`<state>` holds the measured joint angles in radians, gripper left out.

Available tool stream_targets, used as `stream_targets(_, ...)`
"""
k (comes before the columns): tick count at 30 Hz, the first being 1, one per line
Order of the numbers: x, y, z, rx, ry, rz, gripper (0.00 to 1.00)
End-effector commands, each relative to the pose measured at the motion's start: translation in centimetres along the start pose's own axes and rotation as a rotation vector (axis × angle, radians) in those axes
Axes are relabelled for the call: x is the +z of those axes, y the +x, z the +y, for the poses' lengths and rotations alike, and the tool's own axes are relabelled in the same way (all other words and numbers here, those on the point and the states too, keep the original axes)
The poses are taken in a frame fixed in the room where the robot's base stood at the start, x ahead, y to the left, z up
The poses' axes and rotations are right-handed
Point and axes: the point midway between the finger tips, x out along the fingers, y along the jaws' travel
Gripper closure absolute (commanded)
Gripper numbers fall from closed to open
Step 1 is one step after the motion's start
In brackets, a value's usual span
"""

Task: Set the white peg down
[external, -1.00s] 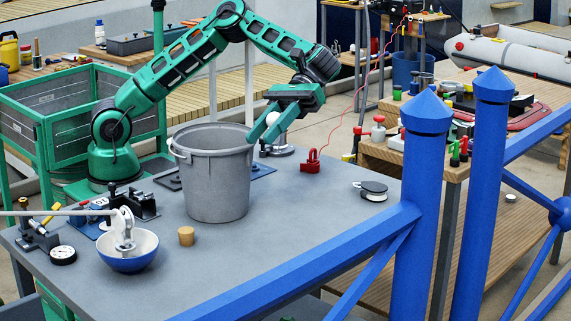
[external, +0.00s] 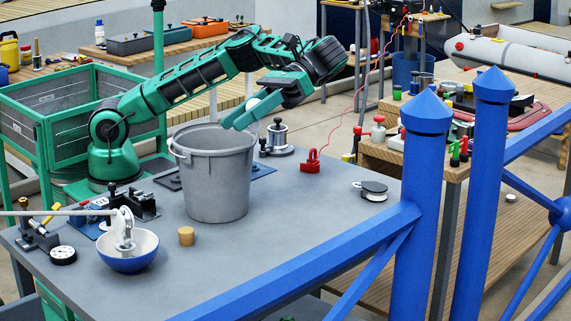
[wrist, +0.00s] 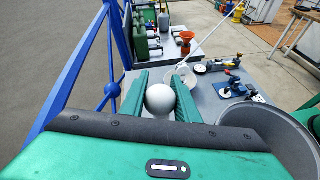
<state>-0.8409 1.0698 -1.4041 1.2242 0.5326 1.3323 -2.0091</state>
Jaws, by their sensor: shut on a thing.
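The white peg (external: 253,104) shows as a pale rounded end between the green fingers of my gripper (external: 239,119). In the wrist view the bucket (wrist: 268,112) lies to the right of the fingers.
A cork (external: 186,236) and a blue bowl (external: 128,259) are at the front left. The table front right of the bucket is clear. Blue posts (external: 420,200) rise along the right.

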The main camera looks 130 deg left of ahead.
Motion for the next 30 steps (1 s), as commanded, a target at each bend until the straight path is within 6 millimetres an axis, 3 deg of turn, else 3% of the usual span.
stream_targets(18,-12.4,5.2,-2.6,0.001,-0.001,0.001,0.93)
stream_targets(23,-13.6,6.4,-2.6,0.000,0.001,0.001,0.93)
stream_targets(30,-14.8,11.2,-1.2,-0.003,0.001,0.001,0.93)
